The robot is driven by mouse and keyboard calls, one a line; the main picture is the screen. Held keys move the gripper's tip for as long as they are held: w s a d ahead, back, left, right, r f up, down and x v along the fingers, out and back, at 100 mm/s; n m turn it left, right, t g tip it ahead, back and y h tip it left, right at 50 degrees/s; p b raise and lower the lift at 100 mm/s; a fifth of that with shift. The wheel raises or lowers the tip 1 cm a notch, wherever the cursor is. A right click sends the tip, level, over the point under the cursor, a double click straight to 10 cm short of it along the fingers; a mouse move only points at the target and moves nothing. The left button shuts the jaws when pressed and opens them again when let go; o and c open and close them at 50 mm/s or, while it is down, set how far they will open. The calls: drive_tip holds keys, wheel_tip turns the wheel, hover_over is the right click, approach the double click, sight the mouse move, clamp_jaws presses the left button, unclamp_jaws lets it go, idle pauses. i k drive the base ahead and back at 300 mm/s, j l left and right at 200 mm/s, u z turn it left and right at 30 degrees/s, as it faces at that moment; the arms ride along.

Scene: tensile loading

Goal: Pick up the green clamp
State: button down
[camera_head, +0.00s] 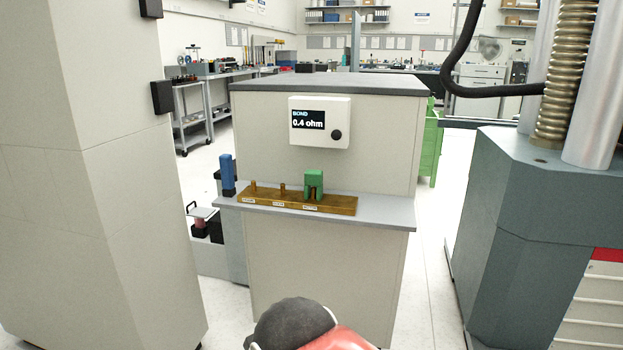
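The green clamp (314,179) stands upright at the right part of a brass bar (335,205). It appears to straddle a post on the bar, with a dark gap between its two legs. The bar lies on a grey shelf (385,213) on the front of a beige cabinet. Part of my arm, dark grey and red, shows at the bottom middle, well below and apart from the clamp. My gripper's fingers are not in view.
A blue clamp (228,173) stands at the shelf's left end. Two short brass posts are left of the green clamp. A meter (319,123) reading "0.4 ohm" is above. A beige column (90,180) and a grey machine (530,230) flank the cabinet.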

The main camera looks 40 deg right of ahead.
sight(312, 178)
drive_tip(key=i+j, duration=0.1)
drive_tip(key=i, duration=0.35)
drive_tip(key=i+j, duration=0.1)
drive_tip(key=i, duration=0.3)
